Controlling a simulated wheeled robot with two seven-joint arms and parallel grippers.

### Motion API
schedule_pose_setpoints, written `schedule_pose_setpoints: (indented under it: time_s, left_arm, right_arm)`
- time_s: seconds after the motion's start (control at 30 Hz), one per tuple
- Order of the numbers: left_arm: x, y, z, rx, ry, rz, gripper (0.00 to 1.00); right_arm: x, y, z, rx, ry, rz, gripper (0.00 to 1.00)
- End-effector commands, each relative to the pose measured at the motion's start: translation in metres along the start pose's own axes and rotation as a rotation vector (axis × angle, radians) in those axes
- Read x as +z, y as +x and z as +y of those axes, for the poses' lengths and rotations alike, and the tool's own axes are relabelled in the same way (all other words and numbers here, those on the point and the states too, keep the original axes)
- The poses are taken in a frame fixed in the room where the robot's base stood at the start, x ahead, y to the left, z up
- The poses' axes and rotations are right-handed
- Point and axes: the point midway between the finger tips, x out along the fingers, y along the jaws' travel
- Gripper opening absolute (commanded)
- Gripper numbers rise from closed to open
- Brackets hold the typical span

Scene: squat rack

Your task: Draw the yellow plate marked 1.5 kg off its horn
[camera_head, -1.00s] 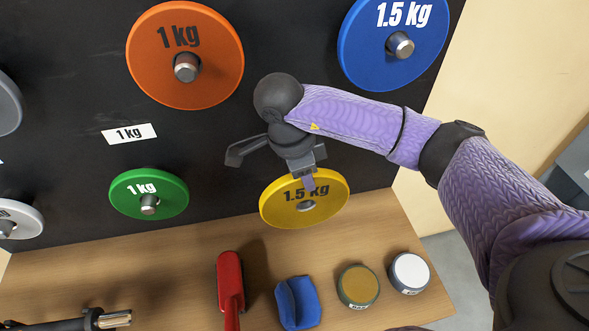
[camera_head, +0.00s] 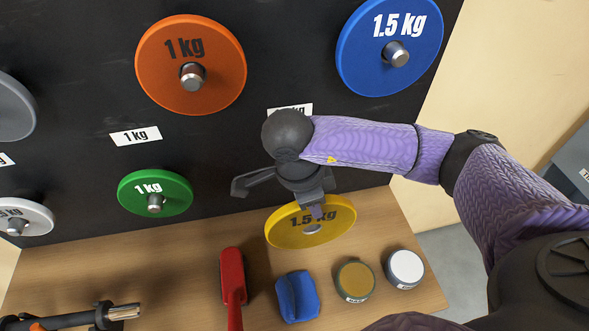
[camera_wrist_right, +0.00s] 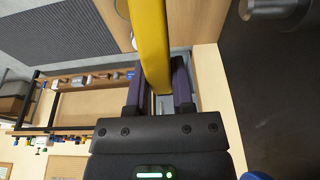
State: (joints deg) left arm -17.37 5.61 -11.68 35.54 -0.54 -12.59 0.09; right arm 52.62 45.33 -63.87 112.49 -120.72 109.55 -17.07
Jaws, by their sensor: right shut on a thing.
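The yellow plate (camera_head: 285,234) marked 1.5 kg is in the lower middle of the head view, out from the black board and tilted toward lying flat. My right gripper (camera_head: 317,212) is shut on its upper rim. In the right wrist view the yellow plate (camera_wrist_right: 149,40) stands between the purple fingers of my right gripper (camera_wrist_right: 160,85). A metal horn (camera_wrist_right: 275,10) shows at the top right there, by the board, with a gap between its end and the plate. A grey spot shows at the plate's centre in the head view. My left gripper is not in view.
An orange plate (camera_head: 160,75), a blue plate (camera_head: 360,60) and a green plate (camera_head: 130,195) hang on the black board (camera_head: 80,70). On the wooden shelf (camera_head: 180,270) below are a red brush-like tool (camera_head: 232,275), a blue object (camera_head: 297,297) and two round tins (camera_head: 355,280) (camera_head: 405,267).

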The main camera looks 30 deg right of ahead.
Motion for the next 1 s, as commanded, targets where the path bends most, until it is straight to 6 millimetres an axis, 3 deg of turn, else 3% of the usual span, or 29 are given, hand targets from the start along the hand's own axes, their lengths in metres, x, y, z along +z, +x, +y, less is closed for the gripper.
schedule_pose_setpoints:
  time_s: [0.47,1.0]
  left_arm:
    - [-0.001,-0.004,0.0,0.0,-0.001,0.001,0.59]
    - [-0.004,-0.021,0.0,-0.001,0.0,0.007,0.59]
  right_arm:
    - [0.0,-0.002,0.007,-0.002,0.0,-0.002,0.0]
    - [-0.002,-0.01,0.036,-0.002,0.0,-0.001,0.0]
